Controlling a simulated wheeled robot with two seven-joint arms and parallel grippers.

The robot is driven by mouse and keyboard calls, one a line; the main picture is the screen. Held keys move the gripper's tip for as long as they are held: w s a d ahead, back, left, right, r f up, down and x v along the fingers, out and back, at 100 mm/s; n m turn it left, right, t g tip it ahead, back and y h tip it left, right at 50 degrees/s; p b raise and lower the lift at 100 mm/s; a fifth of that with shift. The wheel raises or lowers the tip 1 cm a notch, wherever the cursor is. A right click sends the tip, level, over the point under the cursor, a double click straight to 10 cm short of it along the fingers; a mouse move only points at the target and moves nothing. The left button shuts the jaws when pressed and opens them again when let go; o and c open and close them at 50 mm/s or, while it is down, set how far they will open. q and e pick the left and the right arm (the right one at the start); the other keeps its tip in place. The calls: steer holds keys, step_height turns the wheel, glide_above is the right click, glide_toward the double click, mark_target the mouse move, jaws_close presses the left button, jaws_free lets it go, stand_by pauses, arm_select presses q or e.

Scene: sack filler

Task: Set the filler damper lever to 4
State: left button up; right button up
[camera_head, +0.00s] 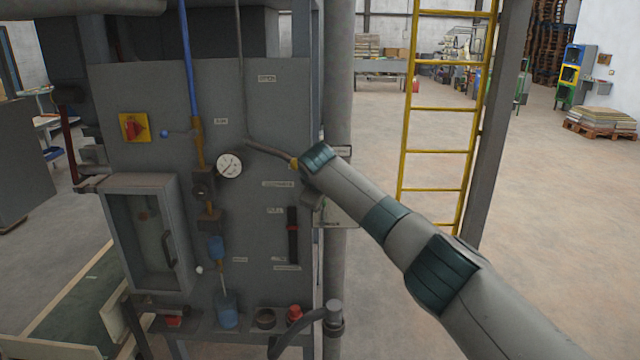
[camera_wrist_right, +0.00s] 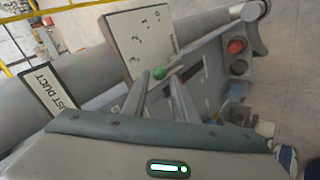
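In the right wrist view a pale scale plate (camera_wrist_right: 143,42) shows the digits 0, 1, 2 and 3; I cannot make out a 4. A green ball knob (camera_wrist_right: 159,73) lies just below the plate, probably on the damper lever. The lever's link to it is unclear. My right gripper (camera_wrist_right: 158,82) is open, its two fingers on either side of the knob in this view; contact cannot be told. In the head view my right arm reaches in from the right to the panel's right edge, hiding the lever and most of the gripper. My left gripper is not in view.
The grey panel (camera_head: 110,95) carries a gauge (camera_head: 229,166), a yellow switch (camera_head: 134,127) and pipes. A vertical duct stands by its right edge. A "DUST DUCT" label (camera_wrist_right: 50,88) is left of the fingers. A yellow ladder (camera_head: 436,108) stands behind my right arm.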

steer(key=b+v, duration=0.5)
steer(key=v, duration=1)
steer(key=shift+b, duration=0.4)
